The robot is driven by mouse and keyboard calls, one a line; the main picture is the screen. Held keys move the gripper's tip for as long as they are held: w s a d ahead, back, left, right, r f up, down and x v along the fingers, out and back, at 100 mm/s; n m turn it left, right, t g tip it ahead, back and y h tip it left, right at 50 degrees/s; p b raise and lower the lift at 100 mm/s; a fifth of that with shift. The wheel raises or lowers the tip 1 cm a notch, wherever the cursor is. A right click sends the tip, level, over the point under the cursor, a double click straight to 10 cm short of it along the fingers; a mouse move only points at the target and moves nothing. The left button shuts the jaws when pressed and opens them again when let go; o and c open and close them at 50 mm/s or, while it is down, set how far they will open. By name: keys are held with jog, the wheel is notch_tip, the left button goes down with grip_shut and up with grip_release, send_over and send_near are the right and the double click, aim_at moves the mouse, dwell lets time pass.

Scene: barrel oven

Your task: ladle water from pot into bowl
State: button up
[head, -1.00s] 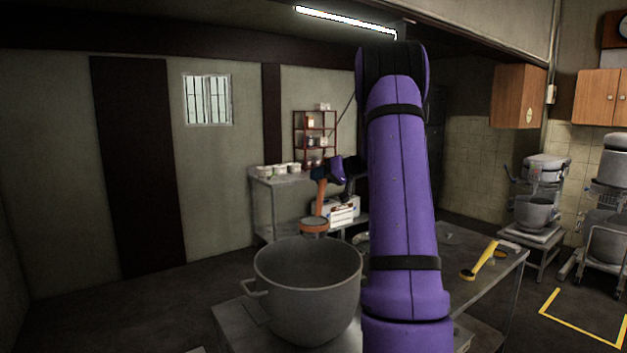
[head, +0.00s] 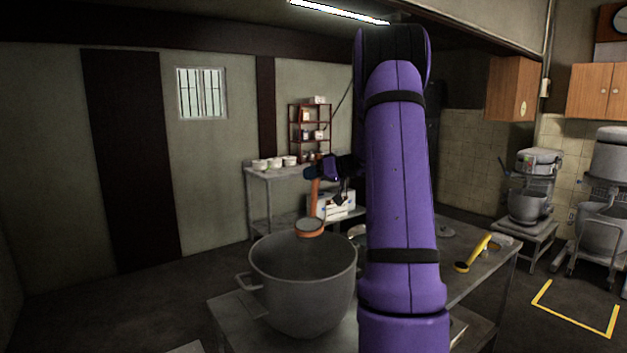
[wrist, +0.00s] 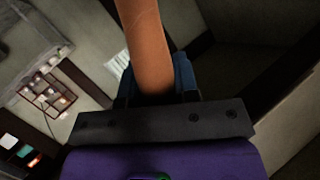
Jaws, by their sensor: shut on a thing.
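An orange-brown ladle (head: 314,196) hangs from my gripper (head: 315,172), which is shut on the upper part of its handle. The ladle's round cup (head: 309,228) is above the far rim of the large grey pot (head: 300,297). In the wrist view, the ladle handle (wrist: 146,50) runs up from between the blue fingertips (wrist: 160,78) of my gripper. I cannot tell whether the ladle cup holds water. The water in the pot is not clearly visible. I cannot identify a bowl for the task; my arm hides part of the table.
The pot stands on a metal table (head: 476,273) that extends to the right behind my arm. A yellow-handled utensil (head: 474,252) lies on its right part. A back table (head: 270,172) holds several white containers. Mixers (head: 529,205) stand at the right.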

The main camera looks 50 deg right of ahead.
jog(key=shift+s+a+r+n+t+h, duration=0.6)
jog(key=shift+s+a+r+n, duration=0.85)
jog(key=shift+a, duration=1.05)
jog(key=shift+s+a+r+n+t+h, duration=0.5)
jog(key=shift+s+a+r+n+t, duration=0.35)
jog(key=shift+a+n, duration=1.35)
jog(key=s+a+f+n+t, duration=0.3)
jog(key=s+a+f+n, duration=0.2)
jog(key=a+f+n, duration=0.3)
jog(key=shift+a+f+n+y, duration=0.25)
jog(key=shift+a+n, duration=0.4)
jog(key=shift+a, duration=0.75)
jog(key=shift+s+r, duration=0.1)
